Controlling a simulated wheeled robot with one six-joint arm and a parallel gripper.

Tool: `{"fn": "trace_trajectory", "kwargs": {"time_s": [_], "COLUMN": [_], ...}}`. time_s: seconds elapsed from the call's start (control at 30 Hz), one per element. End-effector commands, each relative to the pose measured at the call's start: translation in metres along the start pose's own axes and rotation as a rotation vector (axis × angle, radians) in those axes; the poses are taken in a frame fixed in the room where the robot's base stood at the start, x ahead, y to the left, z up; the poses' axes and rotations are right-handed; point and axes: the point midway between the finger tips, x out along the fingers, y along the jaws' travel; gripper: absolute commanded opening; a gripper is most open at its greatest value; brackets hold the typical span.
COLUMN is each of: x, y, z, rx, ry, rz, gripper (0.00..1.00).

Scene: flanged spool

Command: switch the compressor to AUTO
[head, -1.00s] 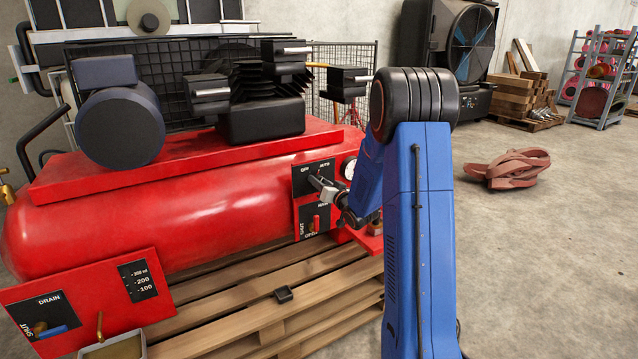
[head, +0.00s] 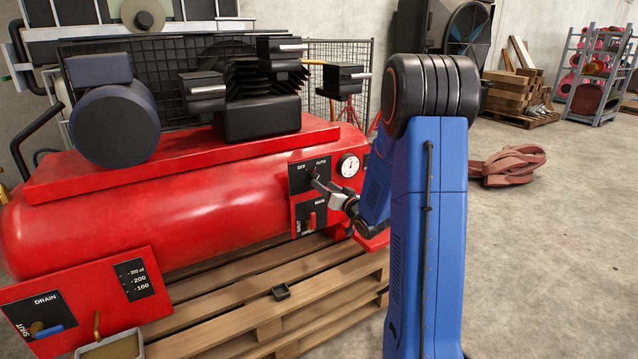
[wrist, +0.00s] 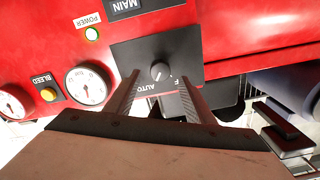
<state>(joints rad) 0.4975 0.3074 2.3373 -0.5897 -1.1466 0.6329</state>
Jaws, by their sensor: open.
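The compressor (head: 190,220) is a red tank unit on a wooden pallet. Its black OFF/AUTO panel (head: 296,180) is at the tank's right end, above the MAIN panel (head: 302,217). In the wrist view, a small grey rotary knob (wrist: 160,70) sits on the black panel (wrist: 195,60), near the AUTO lettering and a partly hidden F. I cannot tell which label the knob points to. My gripper (head: 324,187) is open and empty in front of the panel. In the wrist view its fingers (wrist: 158,79) stand either side of the knob, with no clear contact.
A round gauge (head: 349,165) sits right of the panel. The wrist view shows gauges (wrist: 87,85), a lit POWER lamp (wrist: 92,34) and a yellow BLEED button (wrist: 48,94).

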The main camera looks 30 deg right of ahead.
Motion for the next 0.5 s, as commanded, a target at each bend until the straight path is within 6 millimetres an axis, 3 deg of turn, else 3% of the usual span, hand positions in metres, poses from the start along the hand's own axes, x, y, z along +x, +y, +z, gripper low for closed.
{"fn": "trace_trajectory", "kwargs": {"time_s": [0.3, 0.5], "x": [-0.064, -0.092], "y": [0.001, 0.001], "z": [0.000, 0.000], "rx": [0.001, 0.000], "ry": [0.000, 0.000], "rz": [0.003, 0.002], "gripper": [0.49, 0.49]}}
